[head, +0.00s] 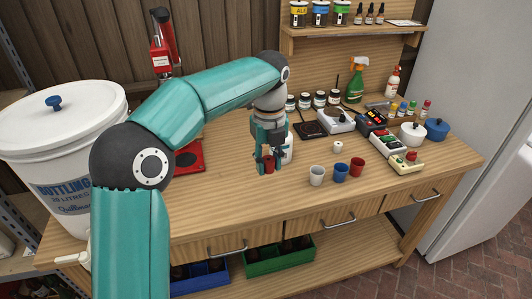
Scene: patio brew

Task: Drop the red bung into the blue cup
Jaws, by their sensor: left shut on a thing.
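The blue cup (341,172) stands on the wooden bench near its front, between a white cup (316,175) and a red cup (357,168). My left gripper (268,167) is to the left of these cups, pointing down over the bench. It is shut on the red bung (269,162), which shows as a small red patch between the fingers. I cannot tell whether the bung touches the bench. My right gripper is not in view.
A white bottling bucket (62,140) stands at the left. A white container (288,152) stands just behind my left gripper. A small white piece (337,146) lies behind the cups. Power boxes, pots and bottles fill the right and back. The bench's front strip is clear.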

